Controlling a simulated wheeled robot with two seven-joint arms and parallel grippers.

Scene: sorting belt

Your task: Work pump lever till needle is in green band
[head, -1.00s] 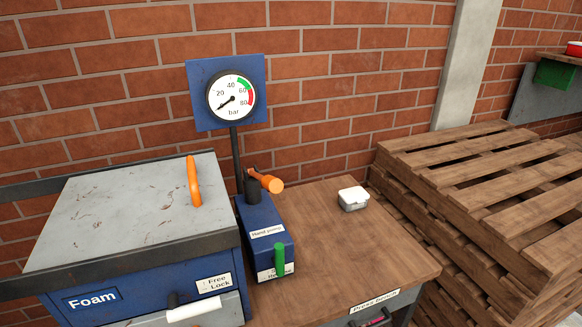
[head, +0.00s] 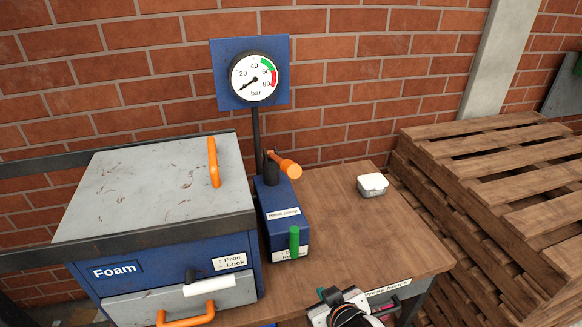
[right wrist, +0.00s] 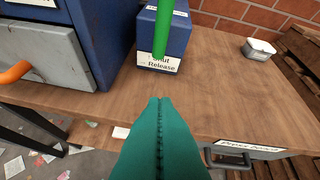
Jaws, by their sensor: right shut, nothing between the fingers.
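The gauge (head: 254,79) stands on a blue plate above the pump; its needle points to the lower left, at the low end of the scale, well away from the green band (head: 268,64). The blue hand pump (head: 284,225) sits on the bench, with a short lever ending in an orange grip (head: 290,168). A green release handle (head: 294,241) stands upright on its front; it also shows in the right wrist view (right wrist: 164,30). My right gripper (head: 323,294) is shut and empty, in front of the bench edge; its teal fingers (right wrist: 160,101) point toward the pump. My left gripper is out of view.
A blue Foam cabinet (head: 90,271) with a grey lid, orange handles and a white-gripped lock lever (head: 208,286) stands left of the pump. A small white box (head: 372,185) sits on the bench (head: 345,230). Stacked pallets (head: 480,200) stand at right. Bench right of the pump is mostly clear.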

